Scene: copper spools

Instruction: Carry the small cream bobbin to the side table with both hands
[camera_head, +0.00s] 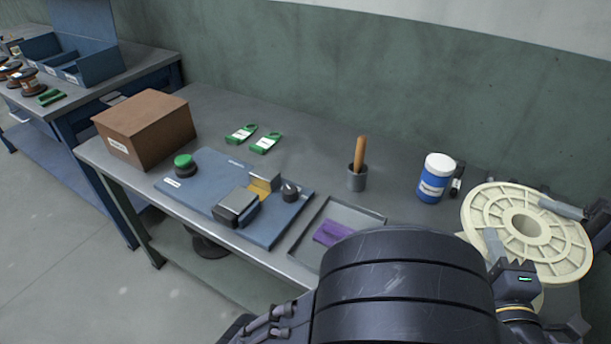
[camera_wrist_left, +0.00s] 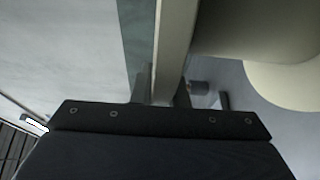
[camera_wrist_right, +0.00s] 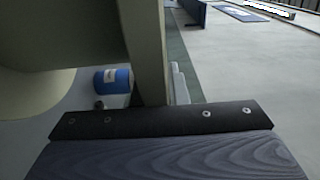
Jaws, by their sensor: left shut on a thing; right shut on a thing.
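The cream bobbin (camera_head: 482,214) is at the right of the head view, with one spoked flange and its centre hole facing up. My left gripper (camera_head: 497,248) is shut on its near left rim. My right gripper (camera_head: 562,209) is shut on the far right rim. The flange edge stands between the jaws in the left wrist view (camera_wrist_left: 176,45) and in the right wrist view (camera_wrist_right: 150,45). The bobbin overlaps the bench's right end in the picture; I cannot tell its height above the bench. Its lower flange is mostly hidden.
The grey bench (camera_head: 310,150) holds a cardboard box (camera_head: 150,128), a blue board (camera_head: 190,192) with devices, a grey cup (camera_head: 357,180), a tray (camera_head: 372,217) with a purple item, and a blue-white jar (camera_head: 433,183). Another table (camera_head: 85,98) with blue bins and copper spools stands far left.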

